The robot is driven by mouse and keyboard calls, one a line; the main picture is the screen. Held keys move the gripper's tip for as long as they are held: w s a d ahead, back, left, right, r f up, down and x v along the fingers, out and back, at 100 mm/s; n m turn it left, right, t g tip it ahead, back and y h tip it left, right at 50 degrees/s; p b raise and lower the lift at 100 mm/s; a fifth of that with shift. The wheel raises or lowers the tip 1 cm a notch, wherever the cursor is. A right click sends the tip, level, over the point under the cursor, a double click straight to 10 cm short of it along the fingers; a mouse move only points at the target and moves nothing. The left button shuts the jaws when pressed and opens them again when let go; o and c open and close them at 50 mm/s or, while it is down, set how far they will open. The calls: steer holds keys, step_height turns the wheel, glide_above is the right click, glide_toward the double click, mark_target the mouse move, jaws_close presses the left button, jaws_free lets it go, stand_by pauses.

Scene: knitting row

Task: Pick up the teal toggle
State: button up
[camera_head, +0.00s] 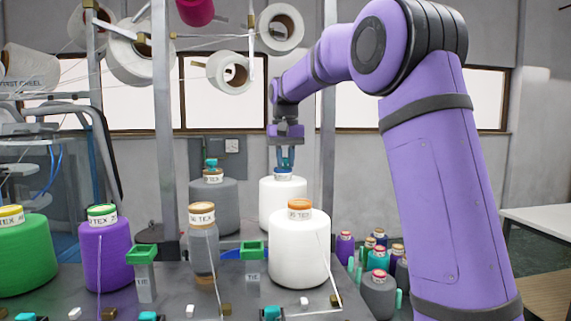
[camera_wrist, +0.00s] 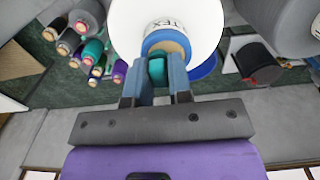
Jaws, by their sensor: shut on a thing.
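My gripper (camera_head: 286,160) points down above the rear white yarn cone (camera_head: 283,198), whose blue top is just under the fingertips. In the wrist view my gripper (camera_wrist: 158,75) is shut on the teal toggle (camera_wrist: 157,70), a small teal piece between its two blue-grey fingers. The fingers hide much of the toggle. I cannot tell whether it still touches the cone top (camera_wrist: 166,42). Another teal piece (camera_head: 211,163) sits on top of the grey cone (camera_head: 213,205) to the left.
A front white cone (camera_head: 299,250), a slim grey cone (camera_head: 203,250), a purple cone (camera_head: 104,255) and a green cone (camera_head: 22,258) stand on the grey table. Green holders (camera_head: 143,255) rise between them. A metal post (camera_head: 163,130) stands left. Several small spools (camera_head: 378,258) are at right.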

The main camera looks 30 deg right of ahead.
mark_target(285, 158)
steer(key=shift+r, duration=0.1)
steer(key=shift+r, duration=1.55)
steer(key=shift+s+a+r, duration=0.2)
steer(key=shift+s+a, duration=0.05)
steer(key=s+a+r, duration=0.1)
steer(key=s+a, duration=0.8)
steer(key=s, duration=0.3)
steer(key=shift+s+r, duration=0.15)
